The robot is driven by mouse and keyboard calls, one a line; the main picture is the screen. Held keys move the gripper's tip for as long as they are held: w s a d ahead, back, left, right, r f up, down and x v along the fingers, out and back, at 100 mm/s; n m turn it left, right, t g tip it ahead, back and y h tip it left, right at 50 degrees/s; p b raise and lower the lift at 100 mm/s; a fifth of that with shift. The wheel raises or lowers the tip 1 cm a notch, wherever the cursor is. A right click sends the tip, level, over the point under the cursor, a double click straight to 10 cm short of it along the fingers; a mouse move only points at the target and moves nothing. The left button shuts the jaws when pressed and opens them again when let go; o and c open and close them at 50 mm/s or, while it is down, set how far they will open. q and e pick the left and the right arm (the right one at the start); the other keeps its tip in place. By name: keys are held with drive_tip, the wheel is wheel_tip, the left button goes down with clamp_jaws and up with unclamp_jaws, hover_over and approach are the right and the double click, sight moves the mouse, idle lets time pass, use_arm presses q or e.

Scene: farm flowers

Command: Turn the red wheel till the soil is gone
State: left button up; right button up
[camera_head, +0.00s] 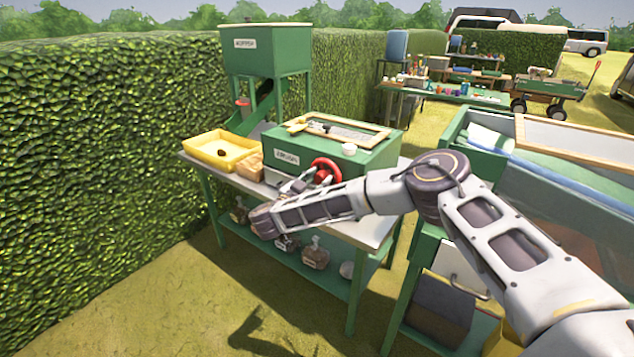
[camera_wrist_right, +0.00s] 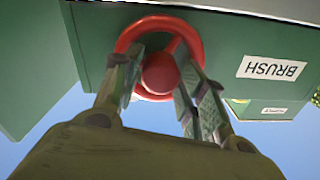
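The red wheel (camera_head: 325,171) is on the front of a green box (camera_head: 372,158) labelled BRUSH, on the grey-topped bench. In the right wrist view the red wheel (camera_wrist_right: 192,29) shows its ring and round centre. My right gripper (camera_wrist_right: 165,82) is at the wheel, its fingers apart on either side of the red centre and overlapping the ring. I cannot tell whether they touch it. In the head view the right gripper (camera_head: 300,183) is partly hidden by its own wrist. A wooden-framed screen (camera_head: 340,130) lies on the box, with a small dark patch on it; I cannot tell how much is soil. My left gripper is out of view.
A yellow tray (camera_head: 220,150) and green hopper (camera_head: 266,50) stand left of the box. A small white round thing (camera_head: 349,148) sits on its top. A hedge (camera_head: 90,150) borders the left; a green bin (camera_head: 450,140) stands right.

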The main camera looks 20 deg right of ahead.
drive_tip(key=c, duration=0.5)
drive_tip(key=shift+c, duration=0.2)
